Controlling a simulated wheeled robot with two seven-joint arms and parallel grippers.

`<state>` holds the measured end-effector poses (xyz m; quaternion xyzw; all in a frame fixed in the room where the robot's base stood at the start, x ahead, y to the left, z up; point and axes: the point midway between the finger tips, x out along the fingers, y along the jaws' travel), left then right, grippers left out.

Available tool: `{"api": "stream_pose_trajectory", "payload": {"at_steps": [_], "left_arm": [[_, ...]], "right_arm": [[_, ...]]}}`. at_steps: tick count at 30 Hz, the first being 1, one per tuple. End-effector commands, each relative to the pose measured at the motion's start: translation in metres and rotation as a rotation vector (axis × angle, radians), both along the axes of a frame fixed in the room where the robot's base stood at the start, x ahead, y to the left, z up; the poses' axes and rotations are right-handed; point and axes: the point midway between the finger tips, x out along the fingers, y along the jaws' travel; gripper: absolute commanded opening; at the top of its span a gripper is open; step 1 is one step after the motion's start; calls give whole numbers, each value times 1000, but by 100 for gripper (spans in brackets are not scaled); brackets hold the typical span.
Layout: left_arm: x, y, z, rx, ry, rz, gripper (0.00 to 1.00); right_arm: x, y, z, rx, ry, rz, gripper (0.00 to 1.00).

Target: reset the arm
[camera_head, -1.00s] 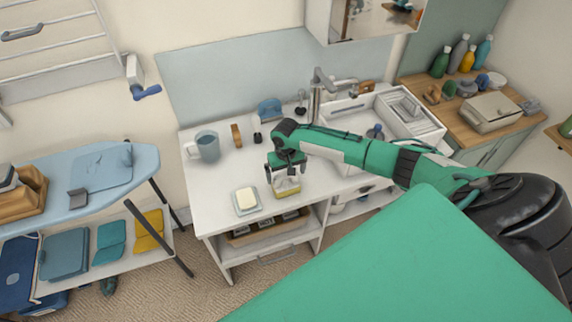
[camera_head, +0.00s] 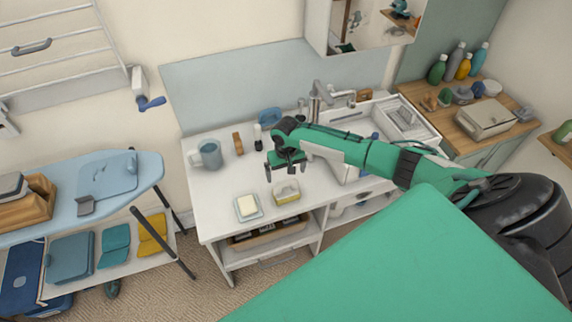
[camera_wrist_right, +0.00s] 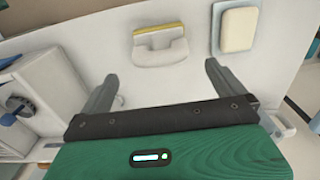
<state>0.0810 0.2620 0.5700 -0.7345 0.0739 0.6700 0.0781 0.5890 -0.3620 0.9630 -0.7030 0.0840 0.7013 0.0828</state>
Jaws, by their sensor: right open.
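My right arm (camera_head: 375,155) reaches in from the right over the white counter (camera_head: 225,215). My right gripper (camera_head: 286,172) is open and empty, pointing down above the counter. Just below it in the head view stands a small white holder with a yellow top edge (camera_head: 286,192). In the right wrist view this holder (camera_wrist_right: 160,46) lies beyond the open fingers (camera_wrist_right: 165,85), apart from them. A soap bar on a pale blue dish (camera_head: 248,206) lies to its left; it also shows in the right wrist view (camera_wrist_right: 238,28). My left gripper is not in view.
A grey-blue mug (camera_head: 208,154), a brown brush-like item (camera_head: 238,143) and a small bottle (camera_head: 257,136) stand at the counter's back left. The tap (camera_head: 316,100) is behind my right forearm. An ironing board (camera_head: 110,180) stands at the left.

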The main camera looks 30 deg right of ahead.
Motion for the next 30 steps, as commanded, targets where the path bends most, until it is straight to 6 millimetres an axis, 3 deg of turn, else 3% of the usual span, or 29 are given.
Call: {"api": "stream_pose_trajectory", "payload": {"at_steps": [23,26,30], "left_arm": [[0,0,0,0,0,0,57],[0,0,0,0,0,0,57],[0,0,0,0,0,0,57]], "right_arm": [[-1,2,-1,2,1,5,100],[-10,19,-6,15,0,42,100],[-43,70,-18,54,-12,168,100]]}}
